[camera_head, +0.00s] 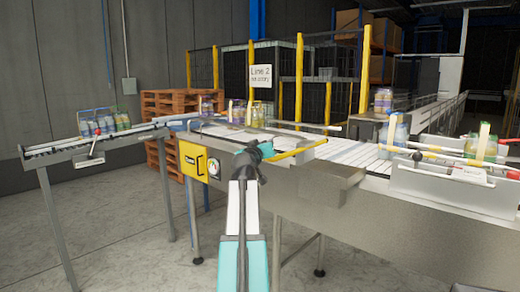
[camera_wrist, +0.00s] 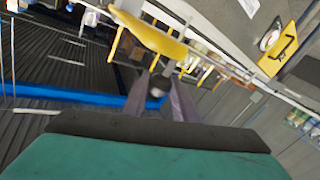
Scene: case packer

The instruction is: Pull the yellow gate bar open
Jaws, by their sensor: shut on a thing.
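The yellow gate bar (camera_head: 298,151) reaches over the conveyor, just right of my gripper (camera_head: 264,151) in the head view. In the wrist view the bar (camera_wrist: 150,36) runs across the top, just beyond my fingertips (camera_wrist: 156,88). The two fingers are close together around a small dark and pale knob-like part under the bar. My gripper is shut on this part of the gate bar. The exact contact is small and partly hidden by the fingers.
A yellow panel with a handle (camera_head: 193,161) and a round gauge (camera_head: 214,168) sit left of my arm. Bottle packs (camera_head: 237,112) stand on the conveyor behind. A grey-walled case station (camera_head: 455,187) is at right. The floor (camera_head: 120,235) at left is largely clear.

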